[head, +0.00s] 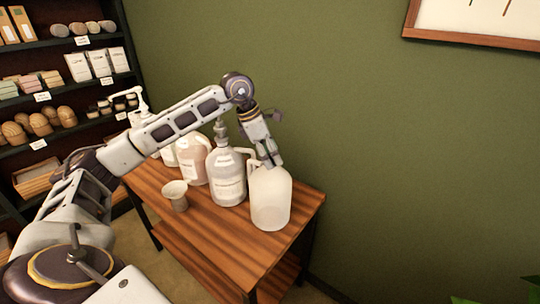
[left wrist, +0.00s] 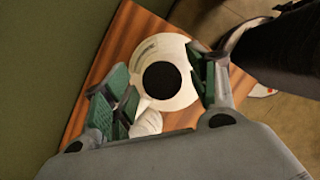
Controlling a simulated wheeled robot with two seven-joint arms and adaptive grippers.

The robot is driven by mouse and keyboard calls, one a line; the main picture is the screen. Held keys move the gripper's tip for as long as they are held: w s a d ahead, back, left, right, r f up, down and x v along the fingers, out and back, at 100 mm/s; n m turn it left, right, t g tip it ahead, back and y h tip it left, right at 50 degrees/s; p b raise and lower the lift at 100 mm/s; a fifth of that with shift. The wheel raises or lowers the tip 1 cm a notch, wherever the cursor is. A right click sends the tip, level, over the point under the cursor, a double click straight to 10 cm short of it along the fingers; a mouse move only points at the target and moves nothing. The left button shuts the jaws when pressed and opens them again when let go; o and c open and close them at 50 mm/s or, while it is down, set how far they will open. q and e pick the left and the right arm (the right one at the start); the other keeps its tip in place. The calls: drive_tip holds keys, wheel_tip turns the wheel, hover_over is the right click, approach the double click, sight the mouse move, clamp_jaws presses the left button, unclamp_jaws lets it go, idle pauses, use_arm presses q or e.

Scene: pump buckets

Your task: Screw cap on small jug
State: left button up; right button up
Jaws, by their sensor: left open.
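A whitish jug (head: 270,205) with a side handle stands upright at the right end of the wooden table (head: 300,205). My left gripper (head: 269,160) points down over its top, which is hidden there in the head view. In the left wrist view, the open left gripper (left wrist: 160,90) has one green-padded finger on each side of the white jug top (left wrist: 187,96). A round black disc (left wrist: 162,80) is at the jug's centre, between the fingers; I cannot tell whether it is a cap or an open mouth. My right gripper is not in view.
A pump bottle (head: 227,180) stands close left of the jug, with a pinkish jug (head: 193,162) behind it. A small beige cup (head: 175,195) is on the table's left part. Shelves (head: 60,90) with goods stand at left. A green wall (head: 400,150) lies behind.

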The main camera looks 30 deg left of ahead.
use_arm(q)
drive_tip(key=shift+n+t+y, duration=0.5)
drive_tip(key=shift+n, duration=1.3)
drive_tip(key=c, duration=1.1)
drive_tip(key=shift+m, duration=0.3)
